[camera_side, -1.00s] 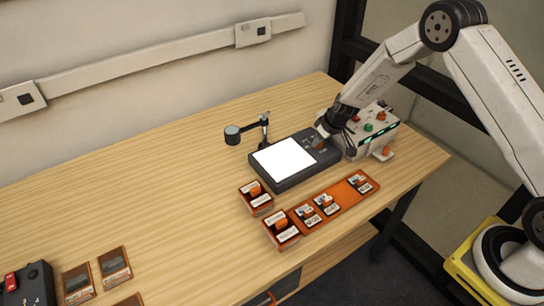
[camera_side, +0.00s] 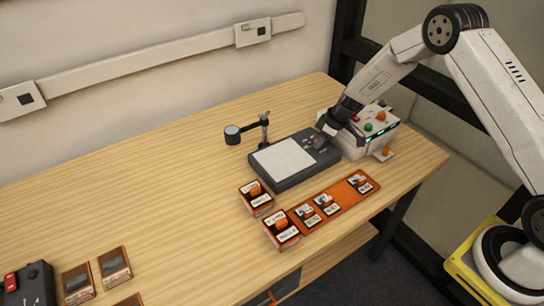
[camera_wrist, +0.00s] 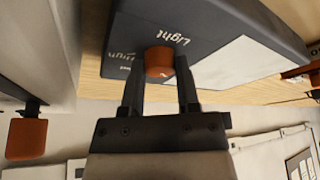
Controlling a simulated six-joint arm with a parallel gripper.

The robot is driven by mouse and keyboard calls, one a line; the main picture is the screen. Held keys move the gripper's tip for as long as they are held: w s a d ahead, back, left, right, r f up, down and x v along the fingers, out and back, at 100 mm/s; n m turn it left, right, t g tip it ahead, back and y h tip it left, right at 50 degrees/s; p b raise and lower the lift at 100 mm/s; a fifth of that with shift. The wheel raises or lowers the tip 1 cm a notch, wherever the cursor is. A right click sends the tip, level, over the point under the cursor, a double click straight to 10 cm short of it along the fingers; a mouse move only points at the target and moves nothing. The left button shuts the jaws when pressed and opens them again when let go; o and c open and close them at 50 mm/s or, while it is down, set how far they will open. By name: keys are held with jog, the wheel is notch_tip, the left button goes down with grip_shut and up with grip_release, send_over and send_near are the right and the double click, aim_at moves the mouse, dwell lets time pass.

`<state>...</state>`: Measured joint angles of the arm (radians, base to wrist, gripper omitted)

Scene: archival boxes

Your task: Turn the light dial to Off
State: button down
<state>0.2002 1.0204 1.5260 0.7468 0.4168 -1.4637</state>
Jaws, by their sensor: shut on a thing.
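The dark light box (camera_side: 309,174) lies on the wooden table, and its pale panel (camera_side: 283,160) looks dull and unlit. My gripper (camera_side: 320,140) is at the control end of the box, on the right in the side view. In the wrist view, my gripper (camera_wrist: 159,66) has its fingers around the orange light dial (camera_wrist: 158,62), shut on it. The word "Light" and part of "High" show beside the dial. The dial's pointer and the Off mark cannot be made out.
A white control unit (camera_side: 357,145) with coloured knobs stands close to the right of the box. A magnifier on a stand (camera_side: 233,134) is behind it. An orange tray (camera_side: 343,203) with labelled pieces lies in front. The table's left middle is clear.

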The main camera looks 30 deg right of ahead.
jog(key=shift+n+y, duration=0.3)
jog(key=shift+n, duration=0.8)
jog(key=shift+c, duration=1.7)
grip_release()
jog(key=shift+d, duration=0.1)
jog(key=v, duration=0.7)
jog(key=shift+r, duration=0.4)
